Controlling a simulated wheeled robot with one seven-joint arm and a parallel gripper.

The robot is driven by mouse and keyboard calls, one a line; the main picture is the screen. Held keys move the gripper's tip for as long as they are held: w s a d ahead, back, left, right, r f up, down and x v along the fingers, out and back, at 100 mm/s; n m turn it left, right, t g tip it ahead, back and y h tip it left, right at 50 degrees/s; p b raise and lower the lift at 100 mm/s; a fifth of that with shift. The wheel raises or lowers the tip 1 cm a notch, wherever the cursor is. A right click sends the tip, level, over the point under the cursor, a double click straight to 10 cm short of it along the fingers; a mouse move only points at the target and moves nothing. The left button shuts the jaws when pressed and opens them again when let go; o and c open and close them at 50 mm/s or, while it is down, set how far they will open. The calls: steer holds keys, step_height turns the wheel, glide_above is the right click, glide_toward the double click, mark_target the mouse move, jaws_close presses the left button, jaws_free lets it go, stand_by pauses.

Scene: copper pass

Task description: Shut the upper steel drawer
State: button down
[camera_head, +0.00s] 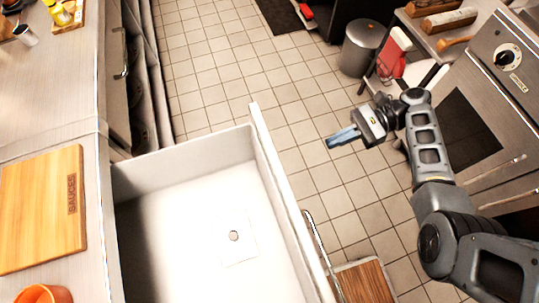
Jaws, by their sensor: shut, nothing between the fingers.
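The upper steel drawer (122,182) stands pulled out from the counter on the left, over the tiled floor. The drawer's near end is cut off by the picture's lower edge.
A cutting board (40,208) and an orange bowl (42,295) are on the left counter. A wooden-topped piece (362,282) sits low, right of the drawer. An oven (480,110) stands at right, a grey bin (363,47) at the back. The middle floor is clear.

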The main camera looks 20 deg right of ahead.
steer(key=r+b+x, duration=0.1)
steer(key=b+x, duration=0.2)
steer(key=x, duration=1)
steer(key=shift+a, duration=0.55)
